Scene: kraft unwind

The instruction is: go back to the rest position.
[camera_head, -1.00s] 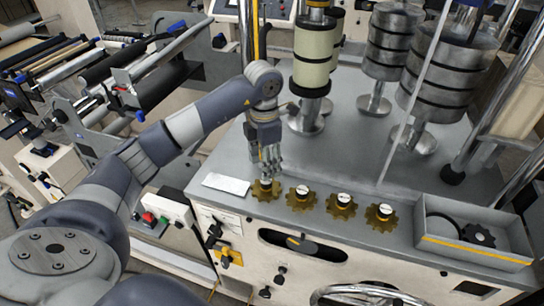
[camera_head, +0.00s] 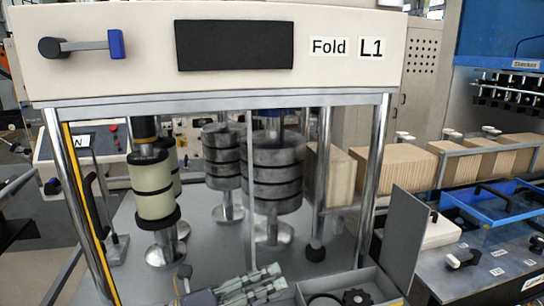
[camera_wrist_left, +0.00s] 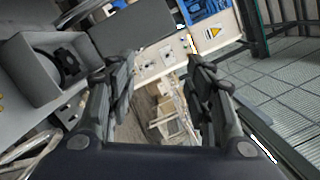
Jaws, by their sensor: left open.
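My left gripper (camera_head: 262,283) shows at the bottom middle of the head view, its fingers pointing right, beside a grey open box (camera_head: 378,282). In the left wrist view my left gripper (camera_wrist_left: 160,85) has its two fingers spread wide, with nothing between them. Through the gap I see a white cabinet and the floor. My right gripper is in neither view.
The folding machine's frame, with a panel marked Fold L1 (camera_head: 345,48), stands ahead. Its posts, cream rollers (camera_head: 155,190) and grey stacked rollers (camera_head: 272,175) rise from the deck. A blue tray (camera_head: 495,215) lies right. The box also fills the wrist view's left (camera_wrist_left: 40,80).

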